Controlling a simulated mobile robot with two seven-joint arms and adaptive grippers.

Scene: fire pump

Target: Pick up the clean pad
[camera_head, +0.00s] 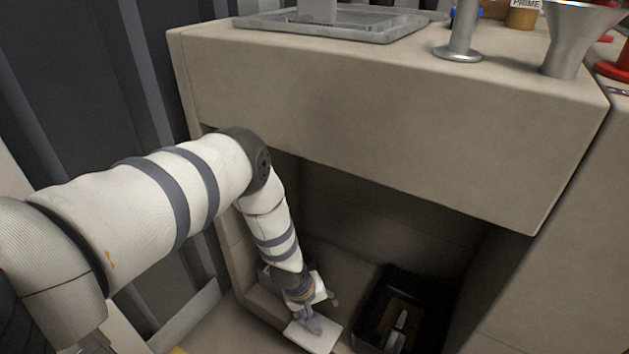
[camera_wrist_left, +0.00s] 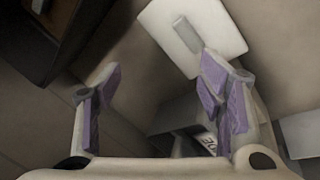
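My left gripper (camera_head: 318,312) reaches down into the recess under the counter. In the left wrist view the left gripper (camera_wrist_left: 160,85) is open, with nothing between its purple-lined fingers. A white square pad (camera_head: 314,338) with a grey grip bar lies just by the fingertips; the pad also shows in the left wrist view (camera_wrist_left: 222,28), beyond the right-hand finger, which overlaps its edge. A second white piece (camera_wrist_left: 302,133) lies at the right edge, partly cut off. I cannot tell which pad is the clean one. My right gripper is not in view.
A black bin (camera_head: 446,300) with something inside stands right of the pad in the recess. A grey lettered piece (camera_wrist_left: 188,118) sits behind the right-hand finger. The counter (camera_head: 390,125) overhangs the arm. A grey tray (camera_head: 335,32) and metal funnel (camera_head: 575,35) stand on top.

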